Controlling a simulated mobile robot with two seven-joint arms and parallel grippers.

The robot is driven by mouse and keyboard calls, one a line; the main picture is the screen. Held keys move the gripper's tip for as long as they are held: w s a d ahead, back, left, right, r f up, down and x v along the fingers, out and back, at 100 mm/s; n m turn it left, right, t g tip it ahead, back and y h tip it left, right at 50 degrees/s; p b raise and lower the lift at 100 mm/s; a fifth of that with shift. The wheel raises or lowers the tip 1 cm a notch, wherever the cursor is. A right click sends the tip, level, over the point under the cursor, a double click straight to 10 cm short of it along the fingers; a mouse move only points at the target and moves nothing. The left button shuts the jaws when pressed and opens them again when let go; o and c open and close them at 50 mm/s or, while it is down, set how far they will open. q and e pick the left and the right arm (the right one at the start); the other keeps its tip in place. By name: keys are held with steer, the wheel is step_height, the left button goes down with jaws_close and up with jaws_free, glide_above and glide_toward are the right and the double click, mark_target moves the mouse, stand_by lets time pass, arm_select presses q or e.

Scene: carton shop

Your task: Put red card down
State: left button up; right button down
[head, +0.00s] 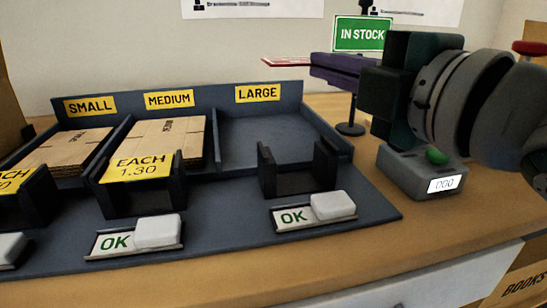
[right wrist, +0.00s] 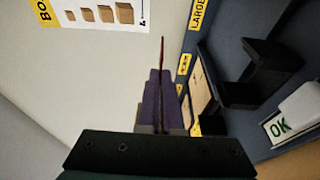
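The red card (head: 288,63) shows edge-on in the head view, nearly level, above the back wall of the large compartment. My right gripper (head: 318,65), with purple fingers, is shut on the card's right end and holds it in the air. In the right wrist view the card (right wrist: 162,50) is a thin red line standing out from between the fingers (right wrist: 161,85). Its face and any print are hidden. My left gripper is in neither view.
The dark tray (head: 300,87) has small and medium compartments with cartons (head: 165,140); the large compartment (head: 262,135) is empty. Its front holder (head: 300,180) is empty; the medium holder has a yellow card (head: 140,168). A green IN STOCK sign (head: 362,34) and a counter box (head: 422,172) stand right.

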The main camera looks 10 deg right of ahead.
step_height(320, 180, down, 11)
steer(key=b, duration=0.5)
steer(key=shift+d+f, duration=0.1)
steer(key=shift+f, duration=0.15)
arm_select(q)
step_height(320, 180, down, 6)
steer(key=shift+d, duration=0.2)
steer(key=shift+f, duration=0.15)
